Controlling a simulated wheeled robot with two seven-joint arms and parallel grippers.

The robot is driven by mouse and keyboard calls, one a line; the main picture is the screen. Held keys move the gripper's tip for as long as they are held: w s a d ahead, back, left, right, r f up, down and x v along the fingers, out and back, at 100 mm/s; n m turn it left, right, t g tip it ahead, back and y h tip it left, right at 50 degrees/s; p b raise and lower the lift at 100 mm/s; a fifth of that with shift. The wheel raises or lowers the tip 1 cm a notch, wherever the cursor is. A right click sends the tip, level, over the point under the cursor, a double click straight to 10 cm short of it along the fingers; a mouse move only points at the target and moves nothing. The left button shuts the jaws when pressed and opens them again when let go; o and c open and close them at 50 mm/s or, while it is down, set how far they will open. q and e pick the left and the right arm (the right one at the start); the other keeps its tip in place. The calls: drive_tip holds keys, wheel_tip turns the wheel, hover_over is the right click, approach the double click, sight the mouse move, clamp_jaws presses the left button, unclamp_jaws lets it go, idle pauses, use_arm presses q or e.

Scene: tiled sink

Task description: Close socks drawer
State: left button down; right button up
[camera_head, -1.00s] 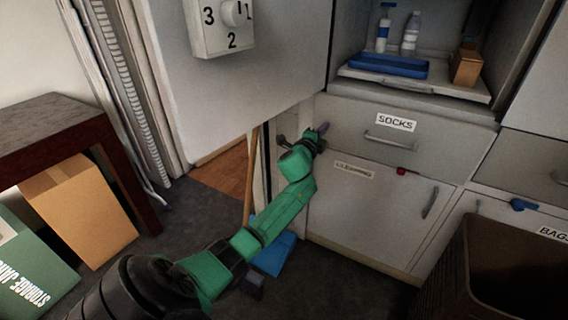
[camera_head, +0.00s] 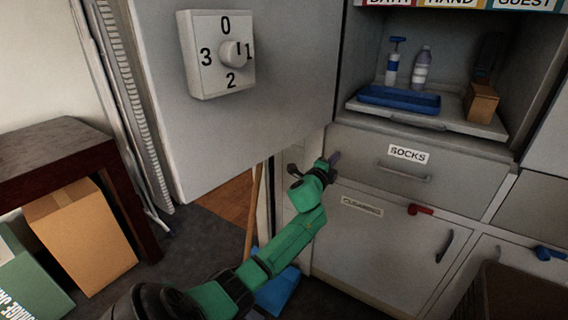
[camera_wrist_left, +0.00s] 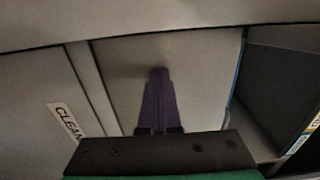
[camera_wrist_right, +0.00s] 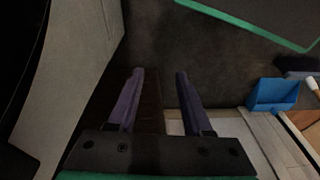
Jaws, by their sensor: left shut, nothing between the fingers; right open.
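The socks drawer (camera_head: 455,188) is a grey front with a white SOCKS label and a bar handle (camera_head: 405,172), below the open shelf. It looks close to flush with the cabinet, but I cannot tell whether a small gap remains. My left gripper (camera_head: 334,157) is shut and empty at the drawer's left end. In the left wrist view its purple fingers (camera_wrist_left: 160,73) point at the grey drawer front (camera_wrist_left: 200,65), at or very near it. My right gripper (camera_wrist_right: 160,74) is open and empty over the dark floor; it is not visible in the head view.
An open cupboard door (camera_head: 245,120) with a dial hangs left of the drawer. Above are a blue tray (camera_head: 400,97), bottles and a brown box (camera_head: 482,103). Below is a CLEANING cabinet (camera_head: 385,240) with a red catch (camera_head: 420,210). A brown bin (camera_head: 520,295) stands lower right.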

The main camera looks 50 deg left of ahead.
use_arm(q)
drive_tip(key=p+v, duration=0.2)
drive_tip(key=v, duration=1.2)
drive_tip(key=shift+s, duration=0.25)
use_arm(e)
wheel_tip(320, 180, down, 7)
drive_tip(key=d, duration=0.1)
drive_tip(key=shift+s, duration=0.3)
use_arm(q)
drive_tip(key=shift+d+f, duration=0.15)
drive_tip(key=shift+f, duration=0.05)
use_arm(e)
drive_tip(key=shift+s, duration=0.1)
